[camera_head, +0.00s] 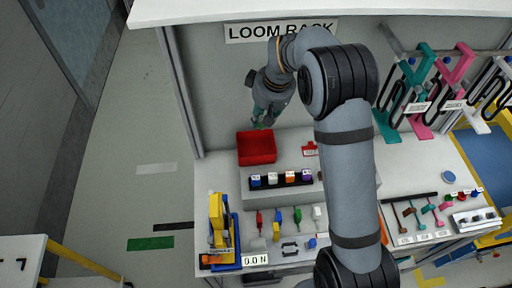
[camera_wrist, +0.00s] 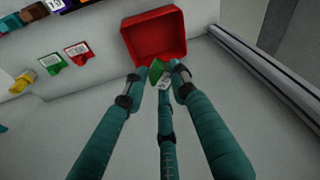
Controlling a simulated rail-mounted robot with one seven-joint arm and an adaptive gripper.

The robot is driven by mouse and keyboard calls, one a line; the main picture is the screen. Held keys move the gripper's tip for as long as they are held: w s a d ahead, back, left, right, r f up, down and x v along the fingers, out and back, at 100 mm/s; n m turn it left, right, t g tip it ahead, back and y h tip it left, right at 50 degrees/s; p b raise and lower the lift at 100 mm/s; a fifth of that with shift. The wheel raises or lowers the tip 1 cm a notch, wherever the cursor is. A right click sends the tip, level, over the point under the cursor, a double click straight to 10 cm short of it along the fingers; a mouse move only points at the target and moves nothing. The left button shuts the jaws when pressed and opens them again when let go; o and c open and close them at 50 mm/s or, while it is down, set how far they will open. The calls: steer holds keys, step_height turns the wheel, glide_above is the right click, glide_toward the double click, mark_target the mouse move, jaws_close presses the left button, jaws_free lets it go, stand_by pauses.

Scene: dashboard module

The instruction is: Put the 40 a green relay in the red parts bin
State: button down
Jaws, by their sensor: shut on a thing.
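The red parts bin (camera_head: 257,149) stands at the back left of the bench and looks empty. It also shows at the top of the wrist view (camera_wrist: 153,37). My gripper (camera_head: 262,118) hangs above the bin's back edge in the head view. In the wrist view its teal fingers (camera_wrist: 158,75) are shut on a green relay (camera_wrist: 156,70) with a white label. The relay is at the fingertips, in front of the bin's near wall in that view. I cannot tell its exact height over the bin. The relay's label is too small to read.
A black rack (camera_head: 281,180) with several coloured relays stands in front of the bin. Loose green (camera_wrist: 52,62) and red (camera_wrist: 77,53) labelled pieces lie near the bin in the wrist view. A metal post (camera_head: 183,85) rises left of the bin.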

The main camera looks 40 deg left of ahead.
mark_target(263, 126)
steer(key=shift+s+d+b+x, duration=0.1)
steer(key=shift+d+b+x, duration=0.1)
steer(key=shift+b+x, duration=0.65)
steer(key=shift+s+d+b+x, duration=0.1)
steer(key=shift+d+b+x, duration=0.3)
steer(key=shift+x, duration=0.7)
steer(key=shift+s+d+b+x, duration=0.1)
steer(key=shift+b+x, duration=0.7)
steer(key=shift+x, duration=0.15)
steer(key=shift+f, duration=0.2)
steer(key=c, duration=1.3)
jaws_free()
steer(key=shift+c, duration=0.2)
steer(key=shift+r, duration=0.15)
steer(key=v, duration=0.7)
steer(key=shift+r, duration=0.15)
